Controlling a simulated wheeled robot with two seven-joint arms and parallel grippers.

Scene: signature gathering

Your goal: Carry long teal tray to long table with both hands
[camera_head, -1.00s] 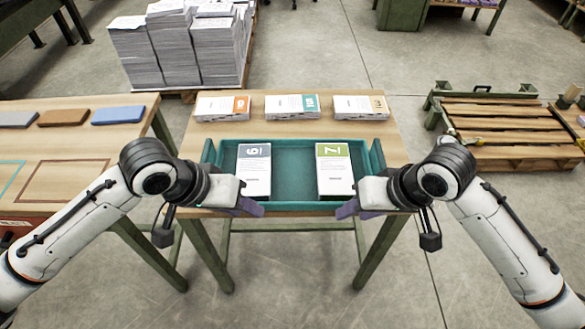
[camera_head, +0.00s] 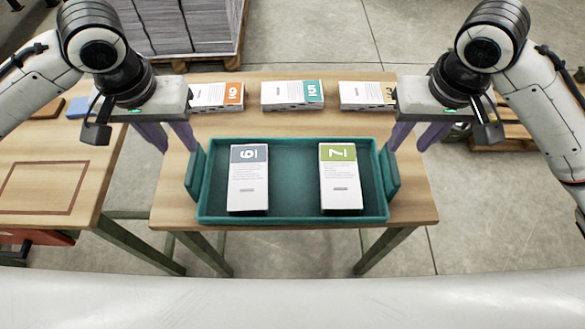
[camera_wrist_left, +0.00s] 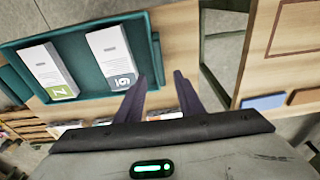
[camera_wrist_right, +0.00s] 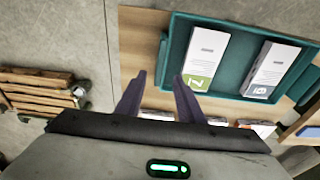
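The long teal tray (camera_head: 293,218) lies on a small wooden table (camera_head: 415,205), with a raised handle flap at each short end. It holds a booklet stack marked 6 (camera_head: 248,185) on the left and one marked 7 (camera_head: 341,185) on the right. My left gripper (camera_head: 178,145) is open and empty above the tray's left end; its two purple fingers also show in the left wrist view (camera_wrist_left: 160,85). My right gripper (camera_head: 410,145) is open and empty above the right end, and its spread fingers show in the right wrist view (camera_wrist_right: 158,85).
Three booklet stacks, orange (camera_head: 216,96), teal (camera_head: 292,95) and another (camera_head: 367,95), line the table's back edge. A second wooden table (camera_head: 45,195) stands at left. Paper piles on a pallet (camera_head: 190,30) are behind. A wooden pallet (camera_wrist_right: 40,95) lies on the floor at right.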

